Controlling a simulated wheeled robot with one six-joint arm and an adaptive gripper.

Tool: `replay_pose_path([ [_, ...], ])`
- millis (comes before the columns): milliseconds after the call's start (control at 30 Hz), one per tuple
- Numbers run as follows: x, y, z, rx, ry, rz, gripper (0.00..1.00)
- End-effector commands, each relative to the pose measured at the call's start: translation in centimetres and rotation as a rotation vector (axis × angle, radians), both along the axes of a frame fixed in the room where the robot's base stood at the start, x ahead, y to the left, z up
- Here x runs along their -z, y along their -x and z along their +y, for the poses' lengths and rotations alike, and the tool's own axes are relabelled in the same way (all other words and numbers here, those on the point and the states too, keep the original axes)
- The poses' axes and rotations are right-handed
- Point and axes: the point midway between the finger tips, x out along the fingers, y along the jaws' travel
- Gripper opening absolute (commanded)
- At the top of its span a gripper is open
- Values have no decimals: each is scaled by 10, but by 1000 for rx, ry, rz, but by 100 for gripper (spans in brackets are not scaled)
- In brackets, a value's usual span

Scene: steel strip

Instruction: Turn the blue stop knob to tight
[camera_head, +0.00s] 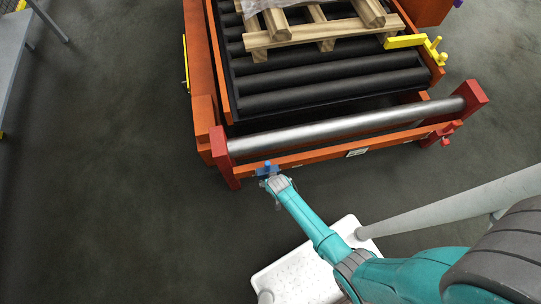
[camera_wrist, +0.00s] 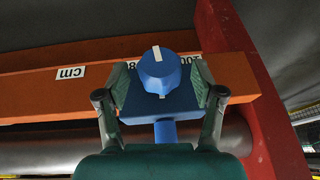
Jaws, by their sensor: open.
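The blue stop knob (camera_wrist: 158,70) is in the middle of the wrist view, on a blue block (camera_wrist: 140,108) set on an orange rail (camera_wrist: 50,92). It carries a white pointer line running along its top and front. In the head view the blue knob (camera_head: 267,168) is small at the rail's left part. My gripper (camera_wrist: 160,86) is open, with one finger on each side of the knob and block. A gap shows between each fingertip pad and the knob. In the head view my gripper (camera_head: 275,182) is at the blue piece. Part of the scale print behind the knob is hidden.
A "cm" label (camera_wrist: 71,72) is on the rail. A red end post (camera_wrist: 250,70) stands close on the right in the wrist view. A steel roller (camera_head: 340,130) runs behind the rail. Black rollers with a wooden pallet (camera_head: 318,30) lie beyond.

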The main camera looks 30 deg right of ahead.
Motion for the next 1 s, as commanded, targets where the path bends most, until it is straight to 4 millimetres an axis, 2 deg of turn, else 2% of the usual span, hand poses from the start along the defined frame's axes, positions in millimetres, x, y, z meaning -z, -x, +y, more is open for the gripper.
replay_pose_path([
  [133, 0, 0, 0, 0, 0, 0, 68],
  [167, 0, 0, 0, 0, 0, 0, 63],
  [367, 0, 0, 0, 0, 0, 0, 13],
  [400, 0, 0, 0, 0, 0, 0, 8],
  [1000, 0, 1, -2, 1, -131, -40, 8],
])
